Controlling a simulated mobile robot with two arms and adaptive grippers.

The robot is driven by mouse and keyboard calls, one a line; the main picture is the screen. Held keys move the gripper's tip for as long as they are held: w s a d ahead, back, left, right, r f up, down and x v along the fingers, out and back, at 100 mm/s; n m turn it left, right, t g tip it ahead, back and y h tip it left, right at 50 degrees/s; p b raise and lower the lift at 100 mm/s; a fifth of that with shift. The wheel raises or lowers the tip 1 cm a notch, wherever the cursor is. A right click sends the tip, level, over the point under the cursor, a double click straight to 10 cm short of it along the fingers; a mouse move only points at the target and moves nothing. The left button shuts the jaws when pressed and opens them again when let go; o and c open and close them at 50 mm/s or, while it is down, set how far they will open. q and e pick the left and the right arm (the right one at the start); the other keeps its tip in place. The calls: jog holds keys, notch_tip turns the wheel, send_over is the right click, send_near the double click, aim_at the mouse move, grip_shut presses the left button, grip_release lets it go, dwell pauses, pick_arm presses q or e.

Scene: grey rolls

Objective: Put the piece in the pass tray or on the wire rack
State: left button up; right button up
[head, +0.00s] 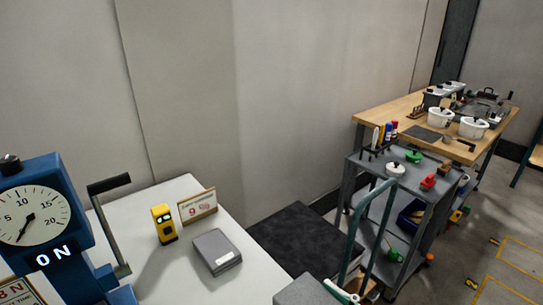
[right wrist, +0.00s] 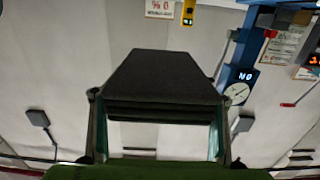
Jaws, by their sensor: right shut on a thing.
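In the right wrist view my right gripper (right wrist: 160,112) is shut on a dark grey, block-like piece (right wrist: 163,75). The piece spans the width between the two fingers, and its far side narrows away from the camera. What lies beneath it is hidden. I cannot make out a pass tray or a wire rack for certain in either view.
A white table (head: 185,215) holds a blue force gauge (head: 45,225) reading 0 N, a yellow device (head: 164,224), a small sign (head: 198,206) and a flat grey box (head: 217,251). A grey trolley (head: 431,215) and a wooden bench (head: 399,107) stand at right.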

jog(key=w+d+m+t+h, duration=0.3)
jog(key=w+d+m+h, duration=0.3)
jog(key=d+h, duration=0.4)
jog(key=shift+w+m, duration=0.4)
jog(key=shift+m, duration=0.2)
jog(key=shift+a+r, duration=0.1)
jog(key=s+a+n+y, duration=0.2)
jog(key=a+y, duration=0.1)
jog(key=s+a+n+g+y, duration=0.1)
jog(key=s+a+n+y, duration=0.1)
jog(key=a+y, duration=0.1)
jog(key=s+a+n+g+y, duration=0.1)
jog(key=s+a+n+y, duration=0.1)
jog(key=a+y, duration=0.1)
jog(key=shift+a+n, duration=0.15)
jog(key=shift+n, duration=0.25)
jog(key=shift+s+a+g+y, duration=0.3)
jog(key=shift+s+g+y, duration=0.15)
jog(key=shift+g+y, duration=0.05)
